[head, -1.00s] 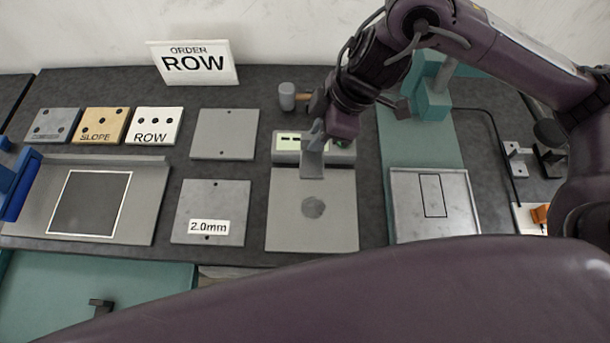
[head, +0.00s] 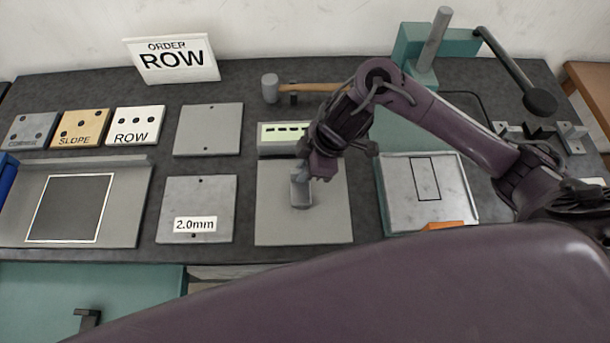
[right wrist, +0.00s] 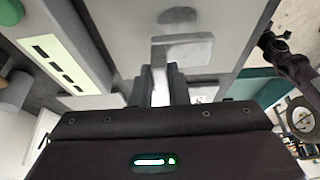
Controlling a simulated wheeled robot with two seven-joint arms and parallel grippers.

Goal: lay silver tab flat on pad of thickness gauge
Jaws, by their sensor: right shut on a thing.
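The thickness gauge is a grey plate (head: 330,225) with a lit display (head: 283,134) at its back; the display also shows in the right wrist view (right wrist: 58,65). My right gripper (head: 300,177) points down over the plate, shut on the silver tab (head: 300,194). In the right wrist view the tab (right wrist: 182,50) extends ahead of the fingertips, near the dark round pad (right wrist: 178,15). The pad is hidden in the head view. I cannot tell whether the tab touches the plate.
A 2.0mm plate (head: 172,215) lies left of the gauge and a framed tray (head: 460,208) lies right. A hammer (head: 270,88) lies behind. An ORDER ROW sign (head: 172,60) and several hole-marked tiles (head: 136,126) stand at the left. A teal press (head: 415,55) is at back right.

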